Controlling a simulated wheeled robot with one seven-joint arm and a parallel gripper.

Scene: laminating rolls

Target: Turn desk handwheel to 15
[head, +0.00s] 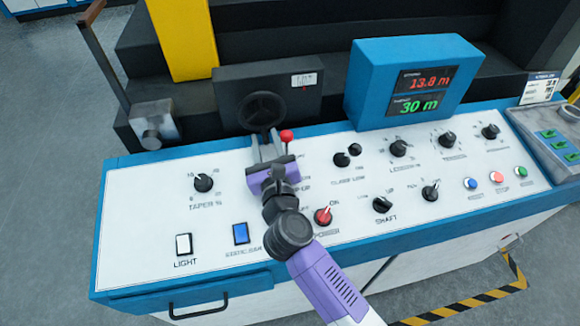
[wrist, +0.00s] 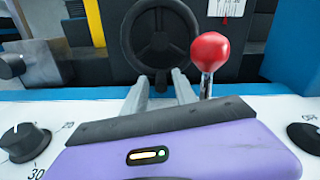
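The black desk handwheel (head: 262,110) is mounted on the front of a dark box at the back of the desk. In the wrist view the handwheel (wrist: 160,42) is straight ahead, with its rim, spokes and hub visible. My gripper (head: 264,143) is just in front of it, low, over the desk's back edge. In the wrist view my gripper (wrist: 160,82) has its two grey fingers apart, with nothing between them. The tips appear near the wheel's lower rim; I cannot tell whether they touch. A small white scale (head: 303,80) is right of the wheel; its reading is too small.
A red-knobbed lever (head: 287,136) stands close to the right of my fingers, also in the wrist view (wrist: 210,52). The taper knob (head: 203,183) is to the left. A blue display box (head: 415,75) reads 13.8 m and 30 m. Several knobs and buttons cover the right of the panel.

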